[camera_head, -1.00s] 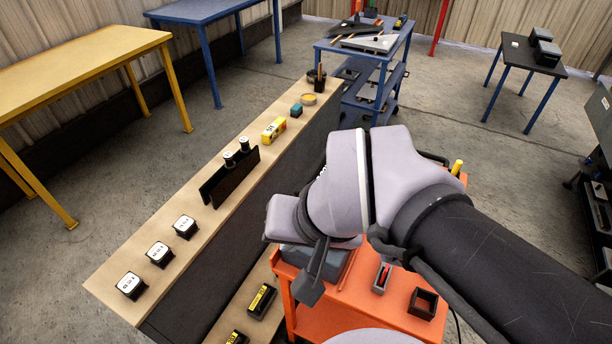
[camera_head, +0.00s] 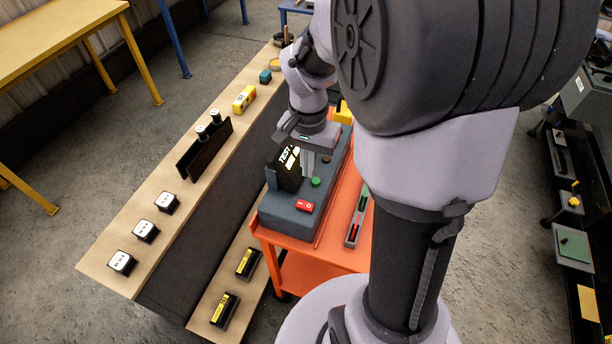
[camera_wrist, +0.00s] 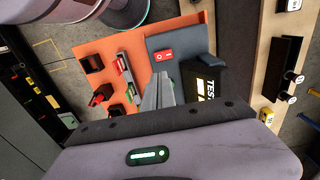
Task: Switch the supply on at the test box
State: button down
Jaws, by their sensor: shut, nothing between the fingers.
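The test box (camera_head: 280,222) is a blue-grey case on the orange cart. On its top are a red rocker switch (camera_head: 304,206) with white marks near the front end, a green button (camera_head: 316,182) and a black block (camera_head: 287,172) lettered TEST. My gripper (camera_head: 308,172) is shut and empty, pointing down over the box beside the TEST block, behind the green button. In the wrist view the closed fingers (camera_wrist: 158,88) lie just below the red switch (camera_wrist: 163,55) in the picture. They look apart from it. Which way the rocker is pressed is too small to tell.
The orange cart (camera_head: 290,254) also carries a narrow tray (camera_head: 357,218) with red and green pieces right of the box. A wooden bench (camera_head: 120,238) with white-topped blocks and a black rack (camera_head: 205,150) runs along the left. My arm covers the cart's right side.

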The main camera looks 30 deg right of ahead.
aim_at(309, 205)
notch_tip(309, 205, down, 12)
jog(key=b, duration=0.4)
jog(key=shift+f+b, duration=0.25)
jog(key=shift+b, duration=0.1)
